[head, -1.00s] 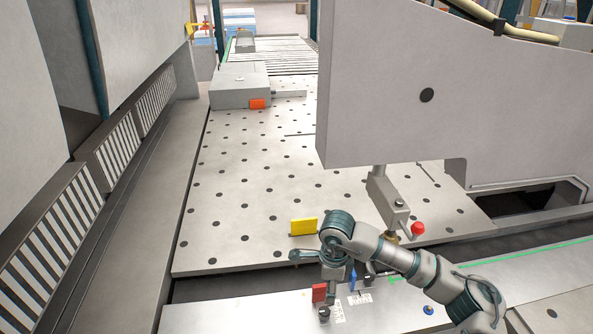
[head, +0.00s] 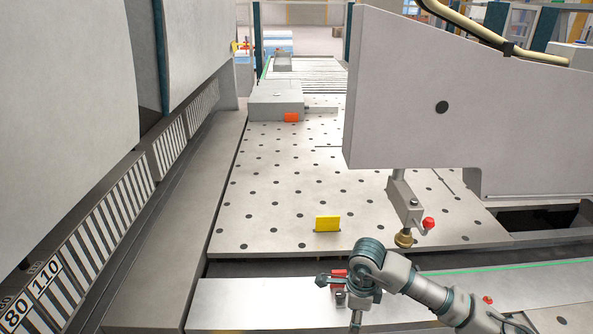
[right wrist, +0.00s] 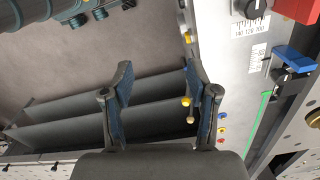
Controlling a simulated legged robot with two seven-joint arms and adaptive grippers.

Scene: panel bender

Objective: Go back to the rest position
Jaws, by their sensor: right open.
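My right gripper (head: 352,312) hangs at the bottom of the head view, in front of the perforated table, with its arm coming in from the right. In the right wrist view, the right gripper (right wrist: 157,88) is open, with nothing between its two fingers. Beyond the fingers are grey ledges and floor. A blue handle (right wrist: 291,61) and a red handle (right wrist: 299,8) sit on the metal rail at the right, apart from the fingers. In the head view, a red piece (head: 339,273) is partly hidden behind the gripper. My left gripper is not in view.
The perforated table (head: 280,190) carries a yellow block (head: 327,224) and a grey box (head: 276,100) with an orange piece (head: 291,117). A large grey machine arm (head: 440,110) overhangs the right side. A front metal rail (head: 250,300) runs below the table.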

